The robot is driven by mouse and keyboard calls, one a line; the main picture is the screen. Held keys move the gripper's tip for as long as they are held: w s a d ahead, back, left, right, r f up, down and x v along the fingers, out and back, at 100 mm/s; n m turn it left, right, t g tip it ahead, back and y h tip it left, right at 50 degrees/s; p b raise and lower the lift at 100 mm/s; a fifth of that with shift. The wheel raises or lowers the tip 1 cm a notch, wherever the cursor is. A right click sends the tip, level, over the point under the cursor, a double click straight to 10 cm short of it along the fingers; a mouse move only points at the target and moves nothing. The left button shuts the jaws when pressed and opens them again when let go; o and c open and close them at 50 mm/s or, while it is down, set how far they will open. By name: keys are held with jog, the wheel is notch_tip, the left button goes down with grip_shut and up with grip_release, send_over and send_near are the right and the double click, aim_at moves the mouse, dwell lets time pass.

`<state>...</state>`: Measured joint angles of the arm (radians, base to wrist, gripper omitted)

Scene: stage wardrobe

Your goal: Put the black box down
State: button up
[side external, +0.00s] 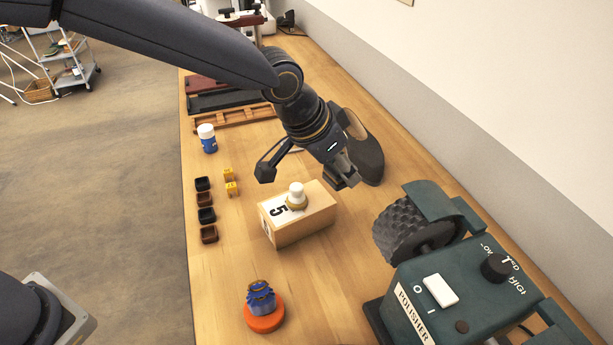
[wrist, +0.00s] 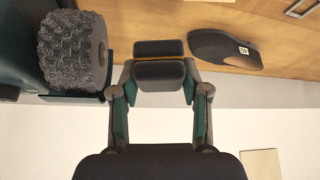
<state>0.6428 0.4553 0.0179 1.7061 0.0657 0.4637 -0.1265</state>
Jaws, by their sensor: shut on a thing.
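The black box (wrist: 160,74) is between my two fingertips in the wrist view. Its dark walls show, with a thin strip of lighter colour between them. My gripper (side external: 345,172) is shut on it. In the side view the gripper hangs above the table, close to the right end of the wooden "5" block and in front of the dark shoe (side external: 368,158). The held box is small and mostly hidden by the fingers there, so its height over the table is hard to judge.
A row of small black and brown open boxes (side external: 206,215) stands at the table's left edge, beside yellow cubes (side external: 231,188). The wooden block (side external: 307,221) carries a white knob. The polisher (side external: 440,285) stands front right.

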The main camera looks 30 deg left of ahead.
jog(key=w+a+n+t+y, duration=0.1)
jog(key=w+a+n+y, duration=0.15)
jog(key=a, duration=1.35)
jog(key=w+a+n+y, duration=0.15)
jog(key=a+n, duration=0.25)
jog(key=a, duration=1.1)
jog(key=shift+h, duration=0.5)
jog(key=w+x, duration=0.1)
jog(key=x, duration=0.5)
jog(key=w+r+x, duration=0.1)
jog(key=x, duration=0.5)
jog(key=w+a+r+x, duration=0.1)
jog(key=x, duration=0.6)
jog(key=shift+w+r, duration=0.15)
jog(key=shift+w, duration=0.2)
jog(key=shift+w+f, duration=0.35)
jog(key=shift+f, duration=1.6)
